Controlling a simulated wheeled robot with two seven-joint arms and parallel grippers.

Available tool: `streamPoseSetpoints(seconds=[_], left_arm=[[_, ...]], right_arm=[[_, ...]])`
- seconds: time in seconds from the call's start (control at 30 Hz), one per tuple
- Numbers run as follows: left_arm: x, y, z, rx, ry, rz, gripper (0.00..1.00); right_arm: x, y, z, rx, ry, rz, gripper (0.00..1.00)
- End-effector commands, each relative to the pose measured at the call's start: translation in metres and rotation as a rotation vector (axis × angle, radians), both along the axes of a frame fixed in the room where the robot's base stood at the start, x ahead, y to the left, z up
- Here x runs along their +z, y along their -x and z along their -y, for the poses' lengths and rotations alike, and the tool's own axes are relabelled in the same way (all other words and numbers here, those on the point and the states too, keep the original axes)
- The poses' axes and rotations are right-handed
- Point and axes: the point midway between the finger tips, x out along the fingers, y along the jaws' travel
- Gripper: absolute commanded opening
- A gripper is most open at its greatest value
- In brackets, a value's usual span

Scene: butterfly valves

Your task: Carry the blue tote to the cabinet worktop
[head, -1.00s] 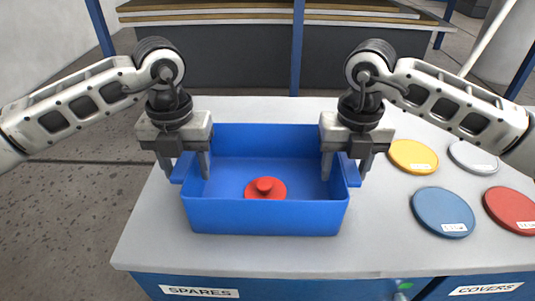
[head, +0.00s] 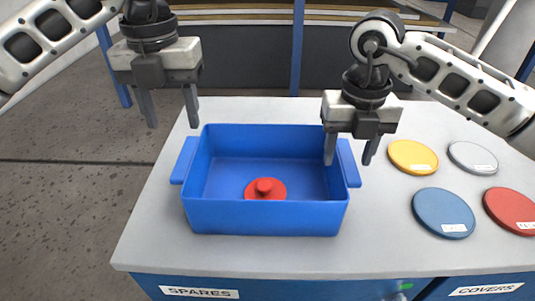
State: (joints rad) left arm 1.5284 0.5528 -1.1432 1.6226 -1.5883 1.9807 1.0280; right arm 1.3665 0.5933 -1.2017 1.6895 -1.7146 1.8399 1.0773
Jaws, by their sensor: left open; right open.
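The blue tote (head: 265,218) stands upright on the light grey worktop (head: 150,235) of a blue cabinet. It has a handle on its left and right sides, and a red knobbed disc (head: 265,189) lies inside on its floor. My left gripper (head: 171,109) is open and empty, raised above and to the left of the tote, clear of its left handle. My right gripper (head: 348,150) is open over the tote's right side, its fingers apart above the right wall and handle. Whether it touches the tote I cannot tell.
To the right of the tote lie a yellow disc (head: 413,156), a grey disc (head: 473,157), a blue disc (head: 443,211) and a red disc (head: 513,208). The cabinet front bears SPARES (head: 200,293) and COVERS labels. A blue post stands behind the worktop.

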Motion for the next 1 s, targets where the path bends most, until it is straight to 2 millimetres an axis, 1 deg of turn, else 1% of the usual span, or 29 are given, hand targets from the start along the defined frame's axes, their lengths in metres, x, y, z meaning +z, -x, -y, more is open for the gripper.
streamPoseSetpoints(seconds=[0.03, 0.2, 0.3, 0.4, 0.57, 1.0], left_arm=[[0.0, 0.0, 0.0, 0.0, 0.0, 0.0, 0.51], [0.0, 0.0, 0.0, 0.0, 0.0, 0.0, 0.51], [0.0, 0.0, 0.0, 0.0, 0.0, 0.0, 0.51], [0.0, 0.0, 0.0, 0.0, 0.0, 0.0, 0.51], [0.0, 0.0, 0.0, 0.001, 0.0, 0.0, 0.51], [0.0, 0.0, 0.0, 0.001, 0.0, 0.0, 0.51]], right_arm=[[0.013, -0.001, -0.001, 0.001, -0.002, 0.005, 0.51], [0.048, -0.001, -0.001, 0.001, -0.002, 0.004, 0.51], [0.064, 0.0, 0.0, 0.001, -0.001, 0.003, 0.51], [0.074, 0.0, 0.0, 0.0, -0.001, 0.001, 0.51], [0.081, 0.0, 0.0, 0.001, 0.0, 0.0, 0.51], [0.081, 0.0, 0.0, 0.001, 0.0, -0.001, 0.51]])
